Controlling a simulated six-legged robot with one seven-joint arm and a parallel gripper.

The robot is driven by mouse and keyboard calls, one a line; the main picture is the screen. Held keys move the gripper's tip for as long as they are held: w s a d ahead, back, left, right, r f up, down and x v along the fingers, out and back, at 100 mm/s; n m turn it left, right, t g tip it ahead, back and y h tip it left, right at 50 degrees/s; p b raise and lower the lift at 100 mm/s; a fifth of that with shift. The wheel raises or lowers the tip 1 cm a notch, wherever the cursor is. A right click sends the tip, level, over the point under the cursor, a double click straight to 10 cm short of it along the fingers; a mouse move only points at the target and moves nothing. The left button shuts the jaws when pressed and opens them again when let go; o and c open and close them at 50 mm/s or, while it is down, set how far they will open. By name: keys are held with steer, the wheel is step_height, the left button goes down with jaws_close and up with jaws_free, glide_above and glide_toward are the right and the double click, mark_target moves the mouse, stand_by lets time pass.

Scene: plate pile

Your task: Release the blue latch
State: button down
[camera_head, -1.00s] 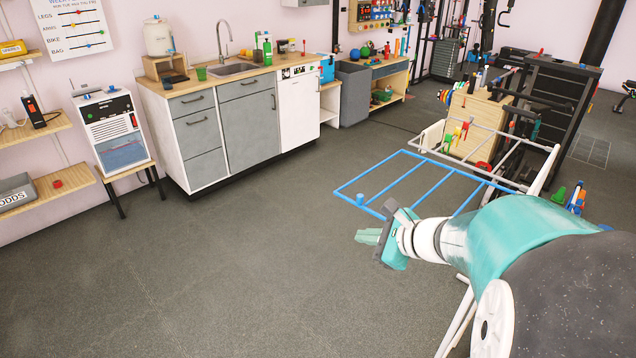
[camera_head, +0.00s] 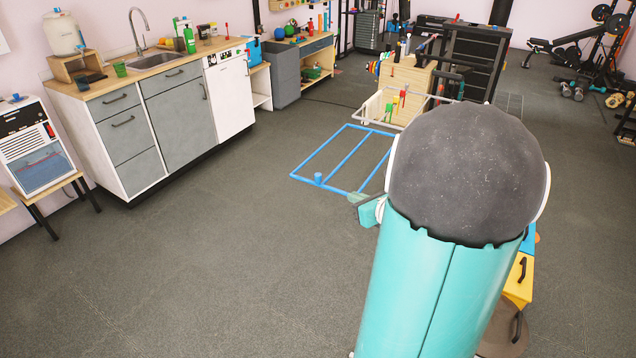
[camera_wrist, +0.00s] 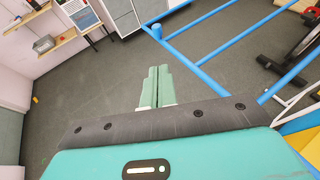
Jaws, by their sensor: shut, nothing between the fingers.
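A blue barred frame (camera_head: 338,150) juts out over the floor in the head view, attached near a white frame. A short blue knob (camera_head: 318,179) stands at its near left corner; I take this for the blue latch. The knob also shows in the wrist view (camera_wrist: 157,31), at the end of the blue bars (camera_wrist: 205,76). My gripper (camera_head: 354,198) is just to the right of and below the knob in the head view.
A grey and white counter (camera_head: 170,92) with a sink stands at the back left. A wooden block (camera_head: 407,80) and a dark cabinet (camera_head: 470,65) stand behind the frame. Yellow furniture (camera_head: 519,282) is partly hidden behind my arm. Open floor lies on the left.

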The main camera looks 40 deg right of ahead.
glide_toward(320, 180)
steer(key=x, duration=0.5)
steer(key=shift+w+d+f, duration=0.1)
steer(key=shift+w+f, duration=0.05)
steer(key=shift+w, duration=0.5)
